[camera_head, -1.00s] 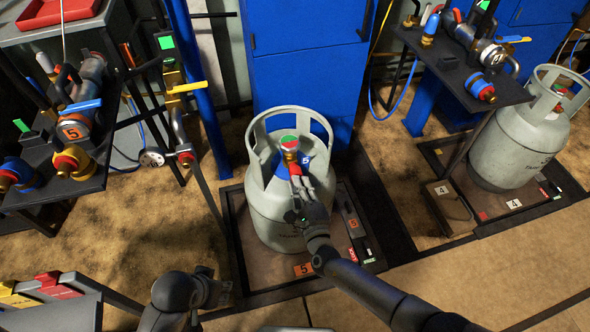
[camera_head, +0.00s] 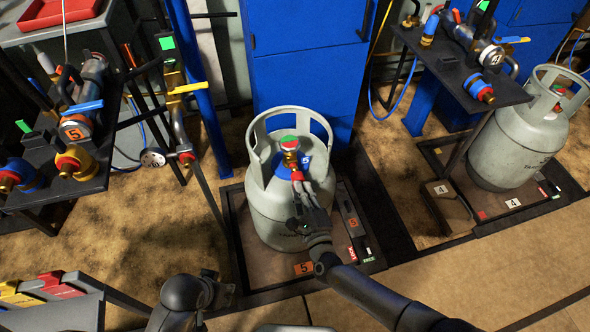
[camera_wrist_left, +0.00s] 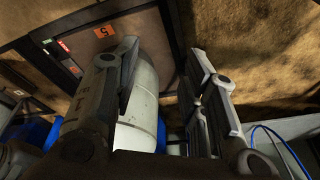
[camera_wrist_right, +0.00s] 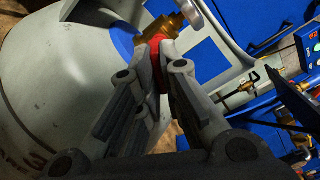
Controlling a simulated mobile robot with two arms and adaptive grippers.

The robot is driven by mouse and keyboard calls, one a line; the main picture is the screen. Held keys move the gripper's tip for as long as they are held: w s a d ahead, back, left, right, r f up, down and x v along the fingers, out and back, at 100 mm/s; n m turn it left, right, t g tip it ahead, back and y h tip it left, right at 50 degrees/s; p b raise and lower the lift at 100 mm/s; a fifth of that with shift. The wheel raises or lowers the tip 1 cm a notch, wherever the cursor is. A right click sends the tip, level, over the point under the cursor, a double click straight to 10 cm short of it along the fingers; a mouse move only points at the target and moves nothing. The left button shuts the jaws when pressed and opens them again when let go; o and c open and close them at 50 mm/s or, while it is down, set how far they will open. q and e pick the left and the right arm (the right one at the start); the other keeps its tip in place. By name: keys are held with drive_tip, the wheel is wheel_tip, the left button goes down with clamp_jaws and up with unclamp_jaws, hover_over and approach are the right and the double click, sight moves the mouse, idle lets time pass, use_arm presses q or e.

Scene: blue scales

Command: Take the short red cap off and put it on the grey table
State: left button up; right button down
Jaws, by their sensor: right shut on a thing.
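The short red cap (camera_head: 297,176) is at the side of the brass valve (camera_head: 290,158) on top of the grey gas cylinder (camera_head: 275,215). My right gripper (camera_head: 302,187) is shut on the cap. In the right wrist view the cap (camera_wrist_right: 156,62) is between the fingertips, against the brass valve (camera_wrist_right: 160,27); I cannot tell whether it is still seated. My left gripper (camera_head: 222,290) is low in the head view, empty; its fingers stand apart in the left wrist view (camera_wrist_left: 165,75). A grey table (camera_head: 30,45) stands at the upper left.
A red tray (camera_head: 58,12) lies on the grey table. A black stand (camera_head: 95,180) with valves is at the left. The cylinder's upright collar (camera_head: 255,150) surrounds the valve. A blue cabinet (camera_head: 305,75) stands behind. A second cylinder (camera_head: 515,145) is at the right.

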use_arm(q)
drive_tip(key=shift+w+r, duration=0.1)
use_arm(e)
drive_tip(key=shift+s, duration=0.1)
drive_tip(key=shift+s+d, duration=0.1)
drive_tip(key=shift+s, duration=0.05)
drive_tip(key=shift+s+d, duration=0.1)
drive_tip(key=shift+s, duration=0.2)
use_arm(q)
wheel_tip(320, 180, down, 7)
drive_tip(key=s+p, duration=0.1)
drive_tip(key=p, duration=0.1)
use_arm(e)
drive_tip(key=shift+v, duration=2.4)
use_arm(q)
drive_tip(key=shift+s+r, duration=0.1)
drive_tip(key=shift+r, duration=0.05)
use_arm(e)
drive_tip(key=shift+r, duration=0.1)
